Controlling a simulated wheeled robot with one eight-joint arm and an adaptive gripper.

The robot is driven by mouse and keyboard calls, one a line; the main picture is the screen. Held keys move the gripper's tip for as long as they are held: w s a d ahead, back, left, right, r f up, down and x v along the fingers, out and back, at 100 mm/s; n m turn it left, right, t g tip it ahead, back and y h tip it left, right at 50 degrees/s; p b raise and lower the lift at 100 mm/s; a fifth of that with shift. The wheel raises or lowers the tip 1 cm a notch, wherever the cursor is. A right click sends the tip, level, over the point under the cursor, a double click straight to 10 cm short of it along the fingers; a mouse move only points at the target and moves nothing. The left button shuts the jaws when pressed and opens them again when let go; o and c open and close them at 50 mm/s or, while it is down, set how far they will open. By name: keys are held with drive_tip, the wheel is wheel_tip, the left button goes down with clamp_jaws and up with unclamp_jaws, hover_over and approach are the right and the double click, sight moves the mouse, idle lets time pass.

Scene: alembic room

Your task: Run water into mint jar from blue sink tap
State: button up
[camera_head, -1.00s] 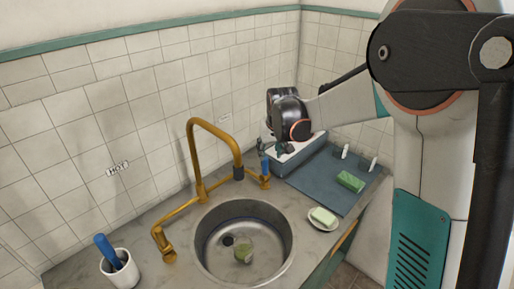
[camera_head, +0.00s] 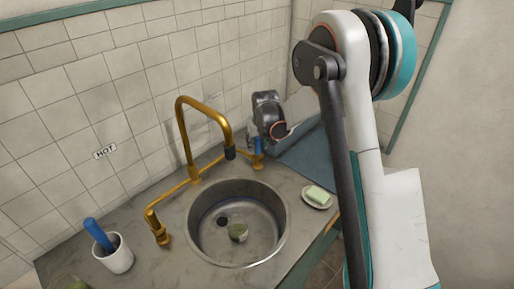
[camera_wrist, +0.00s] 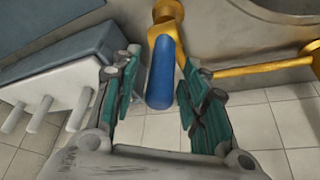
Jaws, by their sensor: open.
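In the wrist view the blue lever (camera_wrist: 160,80) lies between the teal fingers of my gripper (camera_wrist: 158,70). My gripper is open, with a gap on each side of the lever. No water stream shows.
A white cup (camera_head: 118,259) with a blue-handled tool stands left of the sink, near a HOT label on the wall. A soap dish (camera_head: 306,201) is at the right. In the wrist view, a white rack with pegs (camera_wrist: 60,90) is close to my gripper's left.

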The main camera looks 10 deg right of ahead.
drive_tip(key=shift+x, duration=1.45)
clamp_jaws()
drive_tip(key=shift+s, duration=0.1)
